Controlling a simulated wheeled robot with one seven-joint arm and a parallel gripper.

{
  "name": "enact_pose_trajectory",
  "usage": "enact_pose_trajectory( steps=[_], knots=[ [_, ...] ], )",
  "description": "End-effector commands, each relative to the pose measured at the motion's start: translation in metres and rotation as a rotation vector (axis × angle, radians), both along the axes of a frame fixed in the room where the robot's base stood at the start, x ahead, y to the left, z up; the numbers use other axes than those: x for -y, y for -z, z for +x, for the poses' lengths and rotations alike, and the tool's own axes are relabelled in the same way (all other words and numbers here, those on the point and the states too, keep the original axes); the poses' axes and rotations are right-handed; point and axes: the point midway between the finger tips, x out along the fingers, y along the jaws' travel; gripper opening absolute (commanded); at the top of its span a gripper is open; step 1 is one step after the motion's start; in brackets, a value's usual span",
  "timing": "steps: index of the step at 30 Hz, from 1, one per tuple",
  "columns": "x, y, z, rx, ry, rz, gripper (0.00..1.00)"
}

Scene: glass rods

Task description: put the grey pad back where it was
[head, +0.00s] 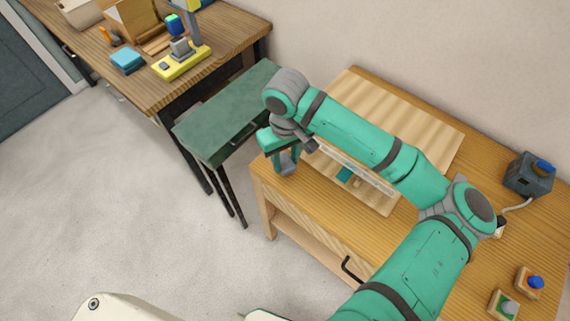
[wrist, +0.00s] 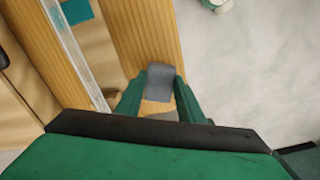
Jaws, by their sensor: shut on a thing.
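The grey pad (wrist: 160,83) is between the fingertips of my gripper (wrist: 162,90) in the wrist view, and the gripper is shut on it. In the head view the gripper (head: 286,152) is at the left corner of the wooden table (head: 279,190), with the pad (head: 287,164) partly hidden between its green fingers. In the wrist view the pad shows over the strip of table near its edge. I cannot tell whether it touches the tabletop.

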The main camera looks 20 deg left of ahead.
Motion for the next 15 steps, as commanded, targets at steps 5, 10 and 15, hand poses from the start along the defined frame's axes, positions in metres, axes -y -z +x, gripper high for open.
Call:
enact_pose_trajectory(
  steps=[5,10,15],
  knots=[
    [-0.004,0.021,0.006,-0.002,0.002,-0.002,0.16],
    [-0.004,0.038,0.005,-0.001,0.001,-0.001,0.16],
    [-0.004,0.039,0.006,-0.001,0.001,-0.001,0.16]
  ],
)
